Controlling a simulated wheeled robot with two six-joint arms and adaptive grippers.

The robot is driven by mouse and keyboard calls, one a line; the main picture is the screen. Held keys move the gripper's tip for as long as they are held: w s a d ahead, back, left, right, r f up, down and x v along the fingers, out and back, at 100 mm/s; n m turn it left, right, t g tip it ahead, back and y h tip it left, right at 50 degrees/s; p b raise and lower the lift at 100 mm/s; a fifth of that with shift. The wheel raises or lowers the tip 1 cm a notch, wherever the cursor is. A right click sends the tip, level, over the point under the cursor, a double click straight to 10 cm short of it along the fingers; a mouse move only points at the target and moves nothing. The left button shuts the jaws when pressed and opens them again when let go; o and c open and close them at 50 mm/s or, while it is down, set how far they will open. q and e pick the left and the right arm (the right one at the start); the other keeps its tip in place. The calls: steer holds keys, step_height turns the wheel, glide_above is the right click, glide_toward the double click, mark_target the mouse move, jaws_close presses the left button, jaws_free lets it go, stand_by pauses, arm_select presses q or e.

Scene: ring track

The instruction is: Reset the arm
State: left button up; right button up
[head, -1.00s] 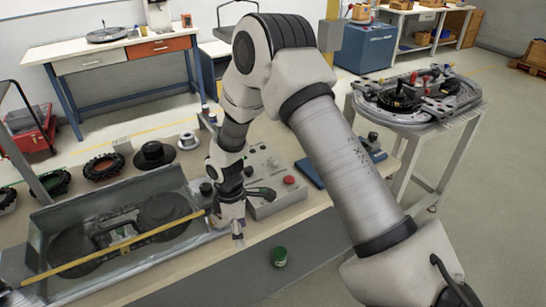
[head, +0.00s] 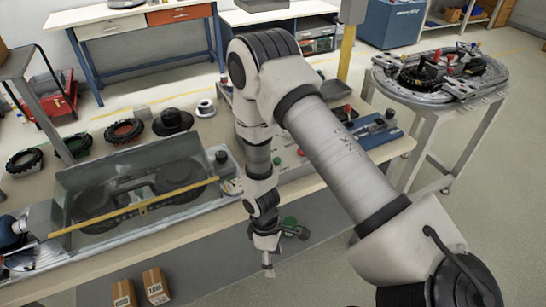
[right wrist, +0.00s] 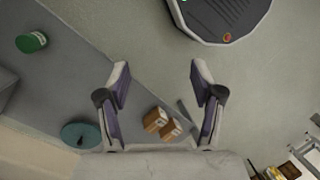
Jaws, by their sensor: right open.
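My right arm reaches down across the middle of the head view. Its gripper (head: 268,262) hangs in front of the workbench's front edge, above the floor. In the right wrist view the two fingers of this gripper (right wrist: 160,95) stand wide apart with nothing between them. My left gripper does not show in either view.
The workbench (head: 225,205) carries a grey tub (head: 75,175) with a yellow bar, a control box partly hidden by my arm, and several rings. Two cardboard boxes (head: 155,285) and a green round item (head: 288,222) lie low in front. A ring track (head: 440,75) stands on a table at right.

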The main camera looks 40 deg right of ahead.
stand_by(0.3)
steer(key=s+a+f+m+t, duration=0.1)
steer(key=s+f+m+t, duration=0.2)
steer(key=s+m, duration=0.5)
steer(key=shift+s+a+f+h, duration=0.3)
steer(key=shift+s+a+f, duration=0.1)
steer(key=shift+s, duration=0.75)
stand_by(0.7)
